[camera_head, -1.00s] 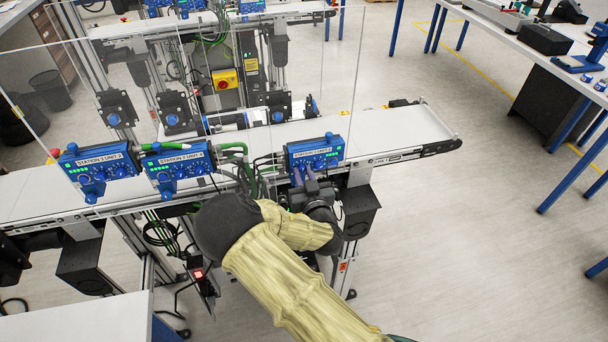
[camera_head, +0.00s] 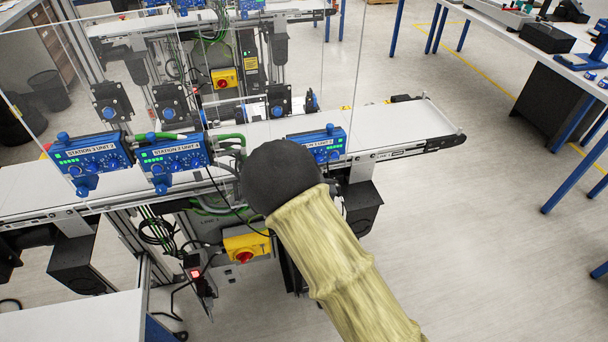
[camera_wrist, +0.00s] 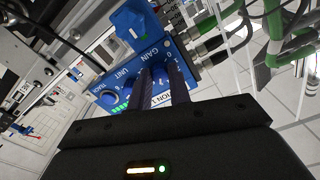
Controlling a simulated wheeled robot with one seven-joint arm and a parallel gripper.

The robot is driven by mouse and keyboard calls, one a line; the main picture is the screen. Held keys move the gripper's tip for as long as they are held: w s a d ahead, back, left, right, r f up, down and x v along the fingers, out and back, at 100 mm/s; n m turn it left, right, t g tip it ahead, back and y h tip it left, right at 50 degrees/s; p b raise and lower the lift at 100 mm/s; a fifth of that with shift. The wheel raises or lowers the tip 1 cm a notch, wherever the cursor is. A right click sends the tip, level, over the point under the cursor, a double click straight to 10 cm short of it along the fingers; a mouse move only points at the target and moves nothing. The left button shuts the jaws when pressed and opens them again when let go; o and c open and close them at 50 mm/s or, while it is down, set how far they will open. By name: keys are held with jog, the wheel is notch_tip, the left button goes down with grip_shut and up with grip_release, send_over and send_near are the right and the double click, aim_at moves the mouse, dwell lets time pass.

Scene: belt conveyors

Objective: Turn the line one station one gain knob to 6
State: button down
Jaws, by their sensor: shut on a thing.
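A blue control unit (camera_head: 325,147) with green lights and a white label is mounted on the front edge of the near conveyor, partly behind my arm in the head view. The knob's setting cannot be read. In the head view my gripper is hidden behind my dark arm joint.
Two similar blue units (camera_head: 90,158) (camera_head: 172,157) sit further left on the same conveyor (camera_head: 405,130). Green cables (camera_wrist: 274,35) run near the unit. A yellow box with a red switch (camera_head: 245,247) is below the belt. Clear panels stand above the conveyor.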

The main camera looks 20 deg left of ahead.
jog(key=m+b, duration=0.6)
jog(key=b, duration=0.1)
jog(key=shift+b, duration=0.3)
jog(key=c, duration=1.3)
grip_release()
jog(key=shift+s, duration=0.1)
jog(key=b+v, duration=0.5)
jog(key=v, duration=0.4)
jog(key=shift+f+b, duration=0.2)
jog(key=shift+b, duration=0.15)
